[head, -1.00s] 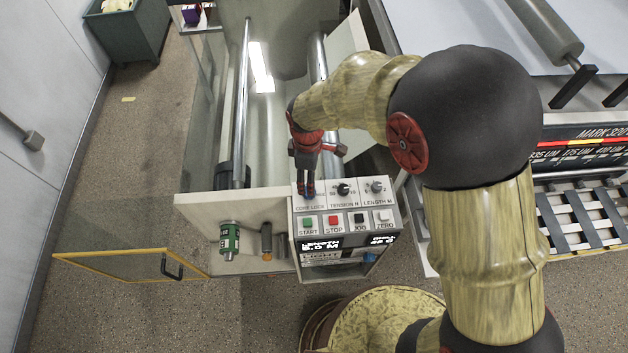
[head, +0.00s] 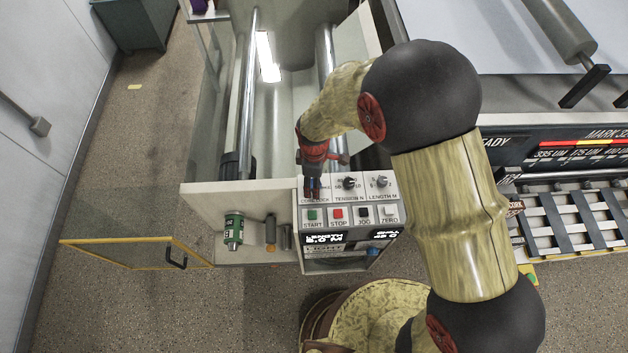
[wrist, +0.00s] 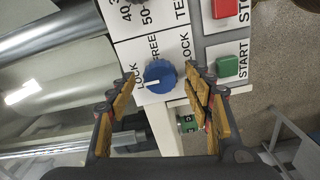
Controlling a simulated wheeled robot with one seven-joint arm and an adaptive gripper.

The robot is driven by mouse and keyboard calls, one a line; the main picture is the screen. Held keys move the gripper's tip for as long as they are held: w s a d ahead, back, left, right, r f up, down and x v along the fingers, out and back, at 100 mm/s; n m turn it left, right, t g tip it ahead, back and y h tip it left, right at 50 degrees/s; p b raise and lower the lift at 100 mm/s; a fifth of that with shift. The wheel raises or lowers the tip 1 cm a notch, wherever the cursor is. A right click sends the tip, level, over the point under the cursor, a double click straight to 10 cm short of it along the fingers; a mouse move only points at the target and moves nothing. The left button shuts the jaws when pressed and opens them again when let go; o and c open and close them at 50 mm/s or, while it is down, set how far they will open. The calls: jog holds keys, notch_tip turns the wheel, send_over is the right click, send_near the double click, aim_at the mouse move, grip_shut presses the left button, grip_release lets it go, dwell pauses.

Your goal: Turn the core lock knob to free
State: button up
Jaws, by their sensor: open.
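The core lock knob (wrist: 160,75) is a round blue dial on the white control panel (wrist: 135,55). In the wrist view it lies between my gripper's two fingertips (wrist: 162,78), with a gap on each side. Its white mark is on the left side, toward the LOCK label (wrist: 130,87); the FREE label (wrist: 154,48) is above the knob. My gripper is open and empty. In the head view my gripper (head: 312,189) points down at the panel's upper left corner and hides the knob there.
The tension knob (head: 349,183) and length knob (head: 382,181) are right of my gripper. Below are the green START button (head: 313,214) and red STOP button (head: 338,213). Steel rollers (head: 327,80) stand behind. A yellow-framed door (head: 125,255) hangs open at left.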

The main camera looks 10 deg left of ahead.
jog(key=shift+c, duration=0.9)
jog(key=c, duration=1)
jog(key=shift+m, duration=0.3)
jog(key=m+b, duration=0.1)
jog(key=m, duration=0.2)
jog(key=shift+m, duration=0.3)
jog(key=m+b, duration=0.1)
jog(key=m, duration=0.3)
jog(key=shift+m, duration=0.3)
jog(key=m+b, duration=0.1)
jog(key=m, duration=0.3)
jog(key=shift+d+m+b, duration=0.1)
jog(key=shift+m+b, duration=0.35)
jog(key=shift+m, duration=2.05)
